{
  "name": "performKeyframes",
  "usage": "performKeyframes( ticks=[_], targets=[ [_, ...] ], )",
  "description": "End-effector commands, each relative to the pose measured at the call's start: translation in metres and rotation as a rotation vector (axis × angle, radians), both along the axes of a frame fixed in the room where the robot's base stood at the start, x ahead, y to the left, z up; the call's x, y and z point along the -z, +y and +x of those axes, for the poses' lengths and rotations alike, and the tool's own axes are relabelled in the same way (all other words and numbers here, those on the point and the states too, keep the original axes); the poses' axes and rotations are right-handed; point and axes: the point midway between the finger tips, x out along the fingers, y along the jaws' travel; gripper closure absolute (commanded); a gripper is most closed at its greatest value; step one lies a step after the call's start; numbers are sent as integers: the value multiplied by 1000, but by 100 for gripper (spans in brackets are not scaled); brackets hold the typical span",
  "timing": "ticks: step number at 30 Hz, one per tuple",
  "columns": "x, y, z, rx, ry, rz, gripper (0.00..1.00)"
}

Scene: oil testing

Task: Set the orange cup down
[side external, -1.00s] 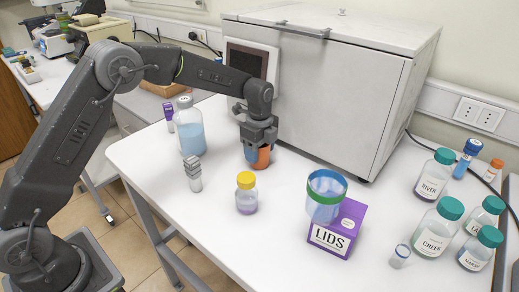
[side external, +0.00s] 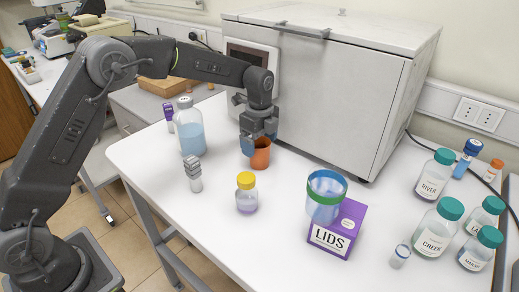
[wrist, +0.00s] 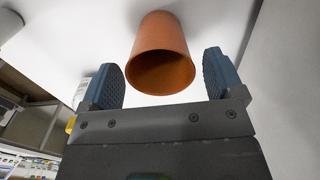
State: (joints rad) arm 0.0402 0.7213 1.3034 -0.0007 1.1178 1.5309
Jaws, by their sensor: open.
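The orange cup (side external: 261,156) stands upright on the white table, in front of the large grey-white cabinet. My gripper (side external: 258,146) is just above the cup, with its two blue fingers apart. In the wrist view the cup (wrist: 160,55) shows its open, empty-looking mouth toward the camera. It lies ahead of the gap between the open fingers (wrist: 165,80), and neither finger touches it there. My gripper hides part of the cup's rim in the side view.
A bottle of blue liquid (side external: 190,130) and a small grey stacked object (side external: 193,174) stand left of the cup. A yellow-capped jar (side external: 246,195) is in front. A blue cup with a green rim (side external: 326,192), a purple LIDS box (side external: 345,230) and teal-capped bottles (side external: 436,175) stand right.

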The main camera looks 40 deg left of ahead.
Motion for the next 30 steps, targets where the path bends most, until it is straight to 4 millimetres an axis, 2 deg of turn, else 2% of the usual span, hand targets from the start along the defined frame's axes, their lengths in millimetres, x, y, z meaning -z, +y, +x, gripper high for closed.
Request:
performKeyframes(
  ticks=[1,6,12,23,26,29,30],
  targets=[
    [-13,0,1,0,-6,0,13],
    [-49,0,1,0,-6,0,13],
    [-79,0,1,0,-3,0,13],
    [-94,0,-2,-12,-5,0,13],
    [-108,2,-13,-71,-26,-2,13],
    [-132,4,-37,-198,-70,-9,13],
    [-143,6,-51,-266,-92,-15,13]
  ],
)
